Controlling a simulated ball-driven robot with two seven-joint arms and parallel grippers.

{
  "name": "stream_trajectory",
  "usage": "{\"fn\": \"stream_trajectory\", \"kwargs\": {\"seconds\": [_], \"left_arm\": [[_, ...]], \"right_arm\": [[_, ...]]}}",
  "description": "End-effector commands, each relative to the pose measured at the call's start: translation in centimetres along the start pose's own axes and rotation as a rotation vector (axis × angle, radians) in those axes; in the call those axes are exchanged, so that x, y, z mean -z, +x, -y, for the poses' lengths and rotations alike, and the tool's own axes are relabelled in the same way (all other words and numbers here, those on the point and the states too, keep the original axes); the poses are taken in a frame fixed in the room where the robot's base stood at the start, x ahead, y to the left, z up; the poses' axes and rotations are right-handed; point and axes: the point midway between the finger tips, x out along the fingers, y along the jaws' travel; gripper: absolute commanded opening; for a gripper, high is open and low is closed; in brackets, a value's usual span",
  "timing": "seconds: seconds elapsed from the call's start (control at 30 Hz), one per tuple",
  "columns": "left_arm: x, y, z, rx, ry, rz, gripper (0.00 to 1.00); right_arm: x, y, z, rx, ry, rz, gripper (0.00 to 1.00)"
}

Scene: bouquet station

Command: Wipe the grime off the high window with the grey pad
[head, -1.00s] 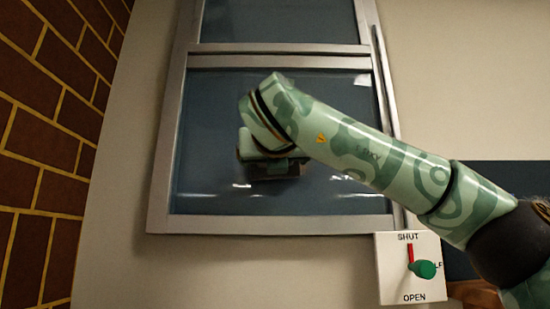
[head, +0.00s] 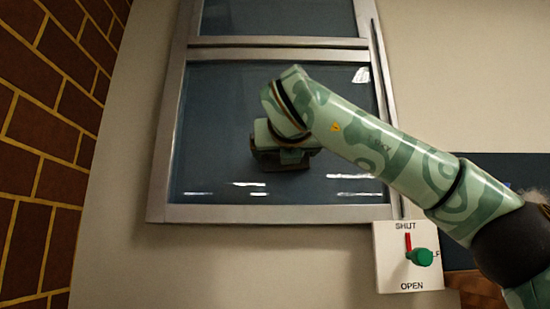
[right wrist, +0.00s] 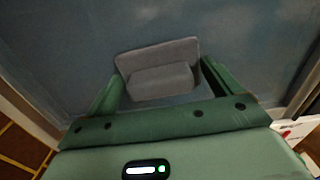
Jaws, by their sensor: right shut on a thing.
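The high window (head: 215,120) has dark blue-grey glass in a silver frame, with a crossbar near the top. My right gripper (head: 282,162) is in front of the middle of the lower pane, mostly hidden behind my own wrist in the head view. In the right wrist view my right gripper (right wrist: 160,82) is shut on the grey pad (right wrist: 157,53), a flat plate with a raised grip between the fingers. The pad faces the glass; whether it touches cannot be told. Pale streaks show low on the pane; grime and reflections are hard to tell apart. My left gripper is not in view.
A white switch plate (head: 392,275) marked SHUT and OPEN, with a green knob (head: 420,257) and red mark, is at the window's lower right. A brick wall (head: 45,140) stands at the left. Plain beige wall surrounds the window.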

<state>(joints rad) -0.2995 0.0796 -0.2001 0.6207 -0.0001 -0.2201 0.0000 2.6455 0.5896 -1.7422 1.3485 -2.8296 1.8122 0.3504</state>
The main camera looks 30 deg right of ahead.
Motion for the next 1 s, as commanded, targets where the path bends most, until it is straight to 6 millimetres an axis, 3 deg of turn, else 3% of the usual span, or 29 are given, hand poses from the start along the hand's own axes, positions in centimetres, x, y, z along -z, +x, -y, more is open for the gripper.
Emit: {"fn": "stream_trajectory", "kwargs": {"seconds": [0.37,0.7,1.0], "left_arm": [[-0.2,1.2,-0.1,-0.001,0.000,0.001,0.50],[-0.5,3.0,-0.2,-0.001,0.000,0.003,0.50],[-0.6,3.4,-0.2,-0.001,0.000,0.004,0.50]], "right_arm": [[0.2,-0.1,1.8,0.000,0.001,0.000,0.72],[0.5,0.2,5.0,0.000,0.002,-0.001,0.72],[0.3,0.5,5.0,-0.001,-0.002,0.000,0.72]]}}
